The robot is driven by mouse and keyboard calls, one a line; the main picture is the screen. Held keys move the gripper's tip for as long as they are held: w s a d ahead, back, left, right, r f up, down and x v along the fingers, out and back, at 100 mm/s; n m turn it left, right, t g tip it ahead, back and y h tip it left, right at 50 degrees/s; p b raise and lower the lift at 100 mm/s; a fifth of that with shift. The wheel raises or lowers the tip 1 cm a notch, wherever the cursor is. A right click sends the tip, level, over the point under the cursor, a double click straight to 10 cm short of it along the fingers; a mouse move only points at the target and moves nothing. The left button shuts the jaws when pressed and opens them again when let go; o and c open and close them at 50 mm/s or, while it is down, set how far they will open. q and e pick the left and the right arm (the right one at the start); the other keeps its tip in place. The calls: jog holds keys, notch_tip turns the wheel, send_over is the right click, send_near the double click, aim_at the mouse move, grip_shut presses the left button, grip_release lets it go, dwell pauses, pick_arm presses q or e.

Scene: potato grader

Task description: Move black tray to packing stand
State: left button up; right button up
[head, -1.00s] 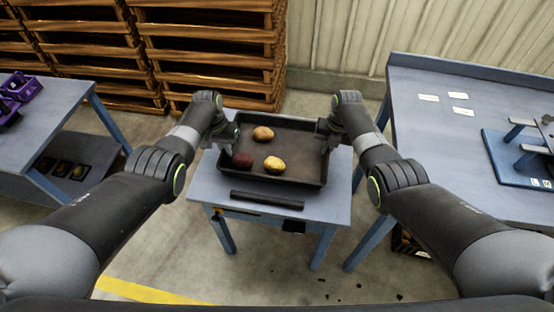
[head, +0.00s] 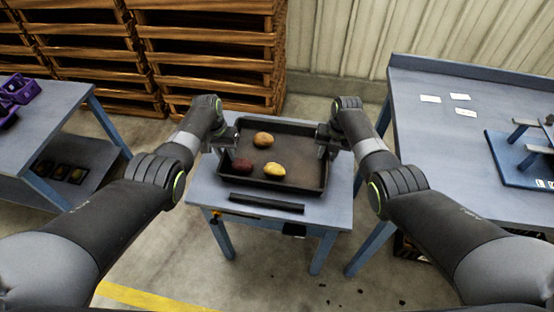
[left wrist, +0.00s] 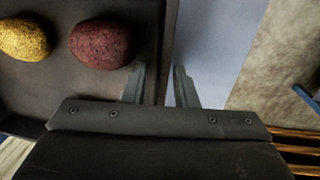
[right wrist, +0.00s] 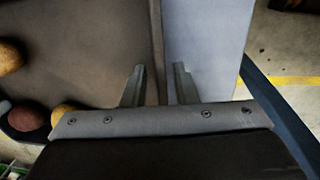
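The black tray (head: 300,187) lies on the small blue-grey table (head: 335,212) in front of me. It holds a brown potato (head: 263,139), a dark red potato (head: 242,166) and a yellow potato (head: 275,170). My left gripper (left wrist: 160,86) is open at the tray's left wall, one finger on each side. My right gripper (right wrist: 158,86) is open in the same way around the right wall. Gaps show between fingers and walls in both wrist views. No label shows which surface is the packing stand.
A black bar (head: 267,202) lies along the small table's front edge. A larger workbench (head: 440,140) with white cards and a blue fixture (head: 515,160) stands on the right. A left table (head: 45,115) carries purple crates (head: 18,88). Wooden pallets (head: 210,60) are stacked behind.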

pick_arm(q)
notch_tip(320, 180, up, 12)
jog(key=a, duration=0.1)
jog(key=shift+a+f, duration=0.2)
jog(key=shift+f, duration=0.05)
pick_arm(e)
notch_tip(320, 180, up, 12)
jog(key=d, duration=0.1)
jog(key=shift+s+d, duration=0.15)
jog(key=shift+d, duration=0.05)
jog(key=shift+f, duration=0.15)
dwell(0.6)
